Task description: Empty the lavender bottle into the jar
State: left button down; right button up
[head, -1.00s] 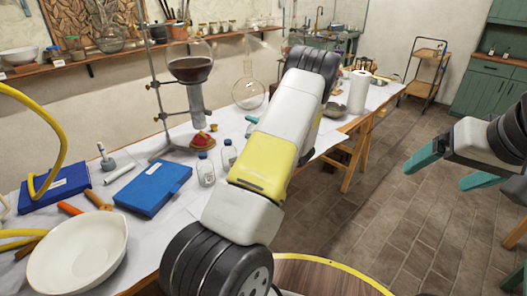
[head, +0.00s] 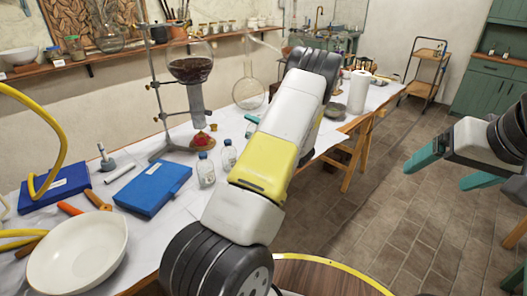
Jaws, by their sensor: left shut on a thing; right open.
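My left arm crosses the middle of the head view and hides most of my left gripper. Only a teal fingertip (head: 252,118) shows at the arm's left edge, above the table. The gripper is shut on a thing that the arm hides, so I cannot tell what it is. Two small clear bottles with blue caps, one nearer (head: 206,171) and one farther (head: 229,156), stand upright on the table left of my arm. I cannot read their labels. I cannot pick out the lavender bottle or the jar. My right gripper (head: 448,168) is open and empty over the floor at the right.
A flask of dark liquid (head: 190,70) hangs on a metal stand above a red piece (head: 203,140). A blue case (head: 153,188), a white bowl (head: 78,254) and an empty round flask (head: 248,92) are on the table (head: 185,212).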

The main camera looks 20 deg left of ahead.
pick_arm(q)
jog(key=shift+s+r+n+y, duration=0.25)
jog(key=shift+r+n+y, duration=0.25)
jog(key=shift+r+n, duration=0.5)
dwell(1.7)
jog(key=shift+s+r+n, duration=0.15)
jog(key=shift+n, duration=0.75)
jog(key=shift+s+r+n+y, duration=0.25)
jog(key=shift+r+n+y, duration=0.1)
jog(key=shift+n+y, duration=0.2)
